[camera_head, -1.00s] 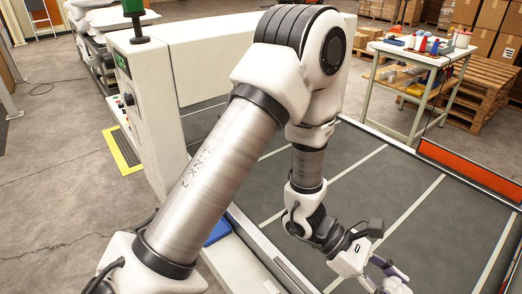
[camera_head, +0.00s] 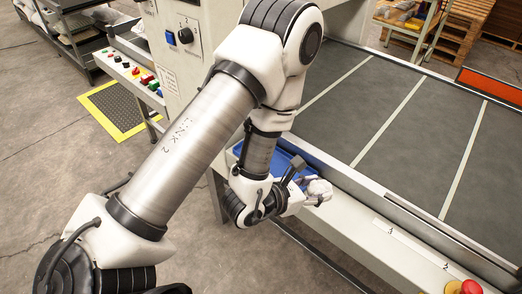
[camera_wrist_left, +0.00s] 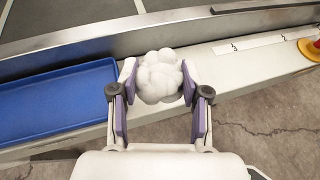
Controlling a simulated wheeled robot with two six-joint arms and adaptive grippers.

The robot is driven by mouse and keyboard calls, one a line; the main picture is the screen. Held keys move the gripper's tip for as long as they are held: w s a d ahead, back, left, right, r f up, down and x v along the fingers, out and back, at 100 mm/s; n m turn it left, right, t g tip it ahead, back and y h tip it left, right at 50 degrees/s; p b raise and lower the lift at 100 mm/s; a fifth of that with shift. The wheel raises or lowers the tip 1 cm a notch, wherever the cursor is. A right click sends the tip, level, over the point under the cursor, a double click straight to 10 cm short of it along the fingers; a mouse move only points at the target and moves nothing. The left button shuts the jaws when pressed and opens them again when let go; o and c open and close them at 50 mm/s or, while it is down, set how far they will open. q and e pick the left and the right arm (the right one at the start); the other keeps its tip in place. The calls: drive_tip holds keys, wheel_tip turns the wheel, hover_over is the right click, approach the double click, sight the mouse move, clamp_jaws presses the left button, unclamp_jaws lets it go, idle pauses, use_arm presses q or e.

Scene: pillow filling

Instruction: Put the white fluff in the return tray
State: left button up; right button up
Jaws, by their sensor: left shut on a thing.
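The white fluff (camera_wrist_left: 159,76) is a lumpy round clump between the purple-padded fingers of my left gripper (camera_wrist_left: 160,100) in the left wrist view. My left gripper is shut on it and holds it by the machine's front ledge, just right of the blue tray. The fluff (camera_head: 319,189) also shows at the tip of my left gripper (camera_head: 312,192) in the head view. The blue return tray (camera_wrist_left: 58,100) lies on the ledge and its visible part is empty. In the head view my left arm hides much of the tray (camera_head: 282,152). My right gripper is not in view.
A metal rail (camera_wrist_left: 100,42) runs between the ledge and the dark belt (camera_head: 385,110). A red emergency button (camera_head: 471,287) on yellow stands on the ledge at the right. A control panel with buttons (camera_head: 135,72) is at the left.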

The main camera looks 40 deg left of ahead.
use_arm(q)
drive_tip(key=a+b, duration=0.1)
drive_tip(key=b, duration=0.1)
drive_tip(key=w+a+f+b, duration=0.1)
drive_tip(key=a+b, duration=0.1)
drive_tip(key=w+a+b, duration=0.1)
drive_tip(key=a+b, duration=0.1)
drive_tip(key=shift+f, duration=0.4)
drive_tip(key=a+b, duration=0.1)
drive_tip(key=w+a+r, duration=0.1)
drive_tip(key=a, duration=0.1)
drive_tip(key=shift+w+b, duration=0.2)
drive_tip(key=shift+b, duration=0.15)
drive_tip(key=p, duration=0.1)
hover_over(278, 171)
drive_tip(key=shift+a+f, duration=0.1)
drive_tip(key=shift+f, duration=0.3)
wheel_tip(278, 171, down, 4)
drive_tip(key=shift+r+b, duration=0.1)
drive_tip(key=shift+b, duration=0.7)
drive_tip(key=o, duration=0.7)
drive_tip(key=shift+c, duration=0.2)
